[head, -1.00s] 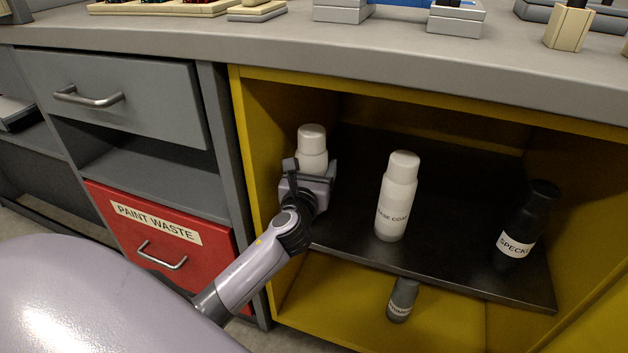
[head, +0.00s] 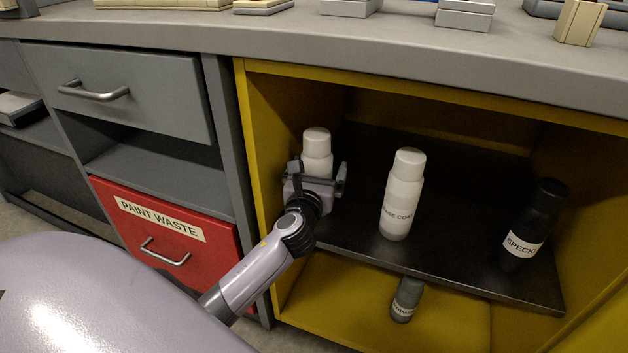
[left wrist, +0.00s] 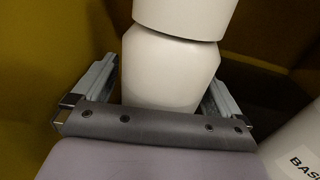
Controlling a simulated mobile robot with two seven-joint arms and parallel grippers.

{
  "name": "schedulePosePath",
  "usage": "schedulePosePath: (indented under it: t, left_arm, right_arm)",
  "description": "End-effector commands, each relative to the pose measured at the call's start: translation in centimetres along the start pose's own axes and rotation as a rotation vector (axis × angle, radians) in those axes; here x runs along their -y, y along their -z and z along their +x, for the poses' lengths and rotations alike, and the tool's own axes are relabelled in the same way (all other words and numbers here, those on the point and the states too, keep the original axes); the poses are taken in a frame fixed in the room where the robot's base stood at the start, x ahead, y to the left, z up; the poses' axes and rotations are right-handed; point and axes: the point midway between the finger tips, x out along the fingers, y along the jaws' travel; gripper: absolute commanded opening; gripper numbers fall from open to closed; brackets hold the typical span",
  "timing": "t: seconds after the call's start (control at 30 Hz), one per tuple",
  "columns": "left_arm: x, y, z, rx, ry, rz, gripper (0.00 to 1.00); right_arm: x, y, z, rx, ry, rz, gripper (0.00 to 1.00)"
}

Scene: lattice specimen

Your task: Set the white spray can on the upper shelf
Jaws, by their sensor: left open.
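A white spray can (head: 317,150) stands upright on the dark upper shelf (head: 455,262) at its left end, near the yellow side wall. My left gripper (head: 316,176) is in front of it and hides its lower part. In the left wrist view the white can (left wrist: 165,70) rises between the two open fingers (left wrist: 160,90), with a gap visible on at least the left side. A second white can (head: 402,195), labelled BASE COAT, stands to the right on the same shelf. My right gripper is not in view.
A dark bottle labelled SPECK (head: 532,228) stands at the shelf's right. A grey can (head: 405,300) is in the yellow lower compartment (head: 450,320). The countertop (head: 400,45) overhangs the cabinet. The red PAINT WASTE drawer (head: 165,235) is at left.

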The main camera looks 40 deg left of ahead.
Motion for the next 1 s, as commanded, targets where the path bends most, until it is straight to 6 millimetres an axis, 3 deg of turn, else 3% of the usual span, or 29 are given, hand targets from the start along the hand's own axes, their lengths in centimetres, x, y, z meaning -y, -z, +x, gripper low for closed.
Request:
schedulePosePath:
  t: [0.6,0.8,1.0]
  left_arm:
    - [0.0,0.0,-9.9,-0.004,0.001,-0.001,0.99]
    - [0.0,0.0,-11.6,-0.002,0.0,0.0,0.99]
    - [0.0,0.0,-12.0,0.0,0.0,-0.001,0.99]
  right_arm:
    - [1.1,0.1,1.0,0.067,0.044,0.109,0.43]
    - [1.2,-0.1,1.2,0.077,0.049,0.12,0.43]
    - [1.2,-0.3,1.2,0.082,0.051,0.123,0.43]
